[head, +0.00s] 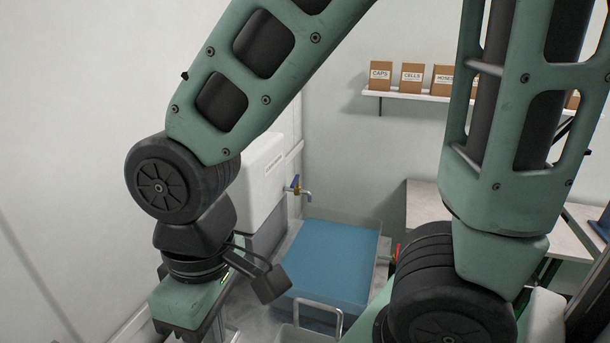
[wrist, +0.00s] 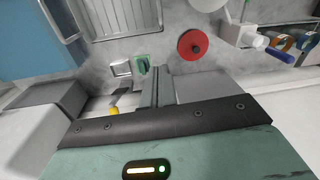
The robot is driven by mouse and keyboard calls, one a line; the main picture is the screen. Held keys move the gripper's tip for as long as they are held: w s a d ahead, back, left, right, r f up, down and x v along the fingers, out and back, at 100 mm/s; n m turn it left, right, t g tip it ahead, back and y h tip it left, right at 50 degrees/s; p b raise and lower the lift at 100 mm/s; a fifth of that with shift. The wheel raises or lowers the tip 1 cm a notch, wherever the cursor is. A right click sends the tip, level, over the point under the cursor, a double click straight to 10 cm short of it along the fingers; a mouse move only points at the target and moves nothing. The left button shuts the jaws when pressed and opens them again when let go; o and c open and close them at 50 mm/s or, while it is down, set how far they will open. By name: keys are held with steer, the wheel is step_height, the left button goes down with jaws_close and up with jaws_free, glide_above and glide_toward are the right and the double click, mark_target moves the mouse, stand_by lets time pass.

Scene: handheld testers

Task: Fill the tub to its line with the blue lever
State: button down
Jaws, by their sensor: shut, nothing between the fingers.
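In the head view, a small tap with a blue lever (head: 295,183) sticks out of the front of a white tank (head: 262,170). A line on the tub cannot be made out. In the wrist view, a blue area (wrist: 28,45) shows at the upper left. My gripper (wrist: 158,75) is shut and empty, over a grey surface. In the head view, my arm's end is at the lower left, nearer than the tap, and its fingertips are hidden.
A red round part (wrist: 191,45) lies ahead in the wrist view, with a white fitting (wrist: 240,33) at its right. A yellow piece (wrist: 113,111) is close to my fingers. In the head view, a shelf (head: 420,97) of boxes hangs behind and a worktop (head: 425,205) stands right.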

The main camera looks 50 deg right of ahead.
steer(key=w+d+r+m+y, duration=0.1)
steer(key=w+d+m, duration=0.3)
steer(key=w+m, duration=0.3)
steer(key=w+d+m+y, duration=0.1)
steer(key=w+d+m, duration=0.3)
steer(key=w, duration=0.5)
steer(key=w+d+m+t+p, duration=0.1)
steer(key=w+d+m, duration=0.85)
steer(key=d, duration=0.45)
steer(key=d+f+m+t+p, duration=0.15)
steer(key=d+m, duration=0.65)
steer(key=d, duration=0.8)
steer(key=d+f+m+t, duration=0.2)
steer(key=d+m, duration=0.5)
steer(key=d, duration=0.9)
steer(key=w+r+p+x, duration=0.1)
steer(key=p+x, duration=0.3)
steer(key=x, duration=0.7)
steer(key=shift+w+a+h+p, duration=0.4)
steer(key=shift+w, duration=0.05)
steer(key=shift+f+g, duration=0.1)
steer(key=shift+g, duration=0.15)
